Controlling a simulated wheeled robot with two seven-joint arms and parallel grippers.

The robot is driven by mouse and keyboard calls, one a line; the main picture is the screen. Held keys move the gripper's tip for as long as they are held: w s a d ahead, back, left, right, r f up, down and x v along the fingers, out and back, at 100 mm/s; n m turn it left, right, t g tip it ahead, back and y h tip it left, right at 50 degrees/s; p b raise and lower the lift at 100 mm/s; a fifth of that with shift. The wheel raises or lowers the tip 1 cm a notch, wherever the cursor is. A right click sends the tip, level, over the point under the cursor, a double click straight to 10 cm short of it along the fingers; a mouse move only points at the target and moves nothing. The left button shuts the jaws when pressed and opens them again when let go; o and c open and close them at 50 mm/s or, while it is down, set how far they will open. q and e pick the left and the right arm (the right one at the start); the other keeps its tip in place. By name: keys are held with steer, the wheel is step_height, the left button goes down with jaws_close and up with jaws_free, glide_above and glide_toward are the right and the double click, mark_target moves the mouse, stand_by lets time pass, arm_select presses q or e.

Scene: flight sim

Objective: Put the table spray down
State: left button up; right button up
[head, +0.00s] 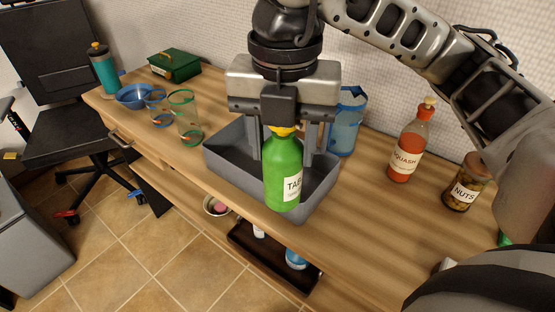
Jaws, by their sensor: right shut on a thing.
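The table spray is a green bottle (283,170) with a yellow top and a white label reading "TAB". My right gripper (281,135) points down and is shut on the bottle near its top, holding it upright. The bottle appears in front of a grey open bin (223,163) on the wooden table (340,225). I cannot tell whether its base touches anything. The gripper hides part of the bin's inside. My left gripper is not in view.
An orange squash bottle (407,148) and a nuts jar (465,185) stand at right. A blue pitcher (345,125) is behind the bin. Glasses (185,118), a blue bowl (133,97), a teal bottle (104,72) and a green box (175,66) stand at left.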

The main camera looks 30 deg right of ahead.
arm_select(q)
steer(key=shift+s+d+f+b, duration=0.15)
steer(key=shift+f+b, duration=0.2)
steer(key=shift+b, duration=0.55)
arm_select(e)
steer(key=w+d+f, duration=0.9)
steer(key=f, duration=0.3)
steer(key=shift+w+f, duration=0.15)
steer(key=shift+f, duration=0.1)
